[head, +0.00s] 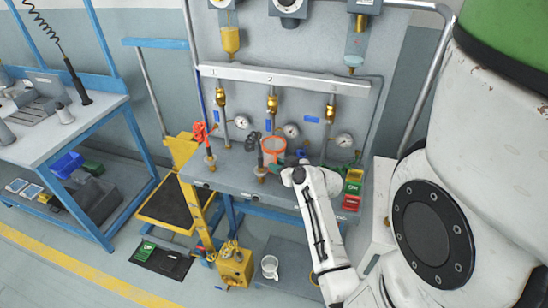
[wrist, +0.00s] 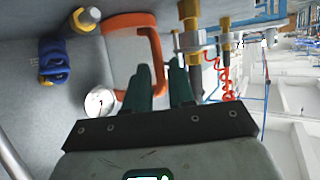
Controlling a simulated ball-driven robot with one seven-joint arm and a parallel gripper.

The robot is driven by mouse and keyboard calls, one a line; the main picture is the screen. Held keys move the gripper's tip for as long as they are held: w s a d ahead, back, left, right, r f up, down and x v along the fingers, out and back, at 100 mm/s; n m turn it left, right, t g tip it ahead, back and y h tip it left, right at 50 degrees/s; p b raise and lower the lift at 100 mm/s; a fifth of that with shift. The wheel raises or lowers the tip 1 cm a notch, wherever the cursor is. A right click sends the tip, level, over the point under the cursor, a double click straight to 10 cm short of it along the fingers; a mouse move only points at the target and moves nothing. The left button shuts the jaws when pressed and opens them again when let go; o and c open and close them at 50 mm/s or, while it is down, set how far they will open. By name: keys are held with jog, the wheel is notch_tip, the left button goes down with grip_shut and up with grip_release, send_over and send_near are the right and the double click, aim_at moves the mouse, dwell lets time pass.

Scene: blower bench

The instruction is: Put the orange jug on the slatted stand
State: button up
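The orange jug (head: 273,146) stands on the bench in the head view, among the brass valves and gauges. In the wrist view its orange part (wrist: 150,38) shows as a C-shaped band just beyond the fingertips. My gripper (wrist: 161,66) has two dark green fingers with a gap between them, and part of the band shows in that gap. I cannot tell whether the fingers touch it. In the head view my gripper (head: 288,172) is at the bench's front edge, right of and below the jug, mostly hidden by my wrist. I cannot clearly make out a slatted stand.
Valves and a pressure gauge (head: 291,130) stand close around the jug. A red hose (head: 200,132) is to its left. Small red, yellow and green bins (head: 353,188) are to its right. A yellow post (head: 200,205) stands before the bench. A white mug (head: 269,266) is low down in front.

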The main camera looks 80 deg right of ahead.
jog(key=shift+f, duration=0.1)
grip_shut()
dwell(0.6)
jog(key=shift+s+a+r, duration=0.2)
jog(key=shift+r, duration=0.15)
jog(key=r+b+v, duration=0.1)
jog(key=b+v, duration=0.1)
jog(key=v, duration=1.3)
jog(key=shift+w+d+r, duration=0.2)
jog(key=shift+r, duration=0.2)
